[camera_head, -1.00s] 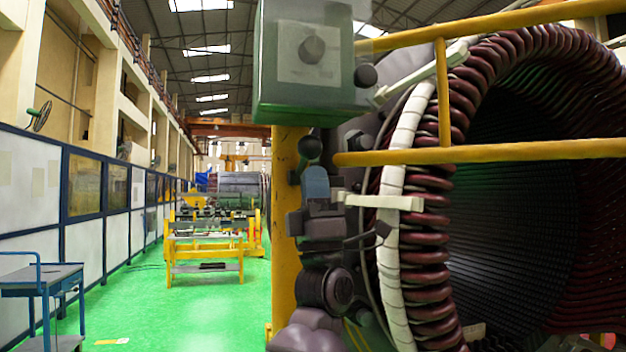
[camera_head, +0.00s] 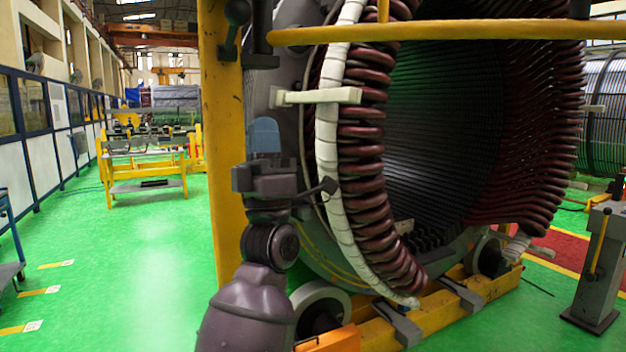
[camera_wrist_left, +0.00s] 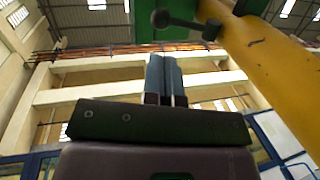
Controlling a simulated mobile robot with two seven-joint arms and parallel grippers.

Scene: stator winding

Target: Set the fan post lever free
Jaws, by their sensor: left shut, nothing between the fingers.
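A dark lever with a ball end (camera_head: 237,12) shows at the top of the yellow post (camera_head: 222,150) in the head view. I cannot be sure that it is the fan post lever. My left gripper (camera_head: 264,128) points up, right of the post and below the lever. Its blue-grey fingers (camera_wrist_left: 164,65) are shut and empty, apart from the lever in the wrist view. My right gripper is not in view.
The large stator (camera_head: 440,130) with dark red coils fills the right, close to my left arm. A yellow rail (camera_head: 430,30) crosses above. A grey post with a yellow lever (camera_head: 597,245) stands at far right. A yellow bench (camera_head: 147,165) is behind left; green floor there is open.

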